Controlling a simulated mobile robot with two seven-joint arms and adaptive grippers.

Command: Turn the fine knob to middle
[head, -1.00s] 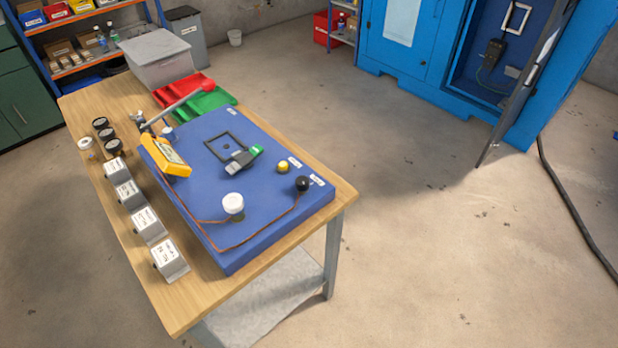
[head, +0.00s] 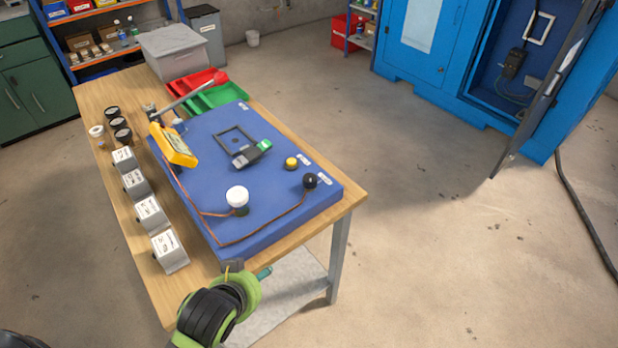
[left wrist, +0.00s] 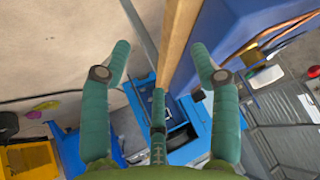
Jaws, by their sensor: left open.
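A blue board (head: 265,224) on the wooden table carries a yellow knob (head: 291,163), a black knob (head: 310,180) and a white-topped knob (head: 237,196). Small labels lie near the yellow and black knobs; I cannot read them, so I cannot tell which knob is the fine knob. My left gripper (head: 263,272) shows at the table's near edge, in front of the board and apart from every knob. In the left wrist view its teal fingers (left wrist: 160,62) are spread with nothing between them. My right gripper is not in view.
A yellow meter (head: 175,147) stands at the board's left edge, and a grey-green device (head: 252,153) lies on the board. Several grey boxes (head: 150,214) line the table's left side. Red and green trays (head: 215,98) lie behind. Floor right of the table is clear.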

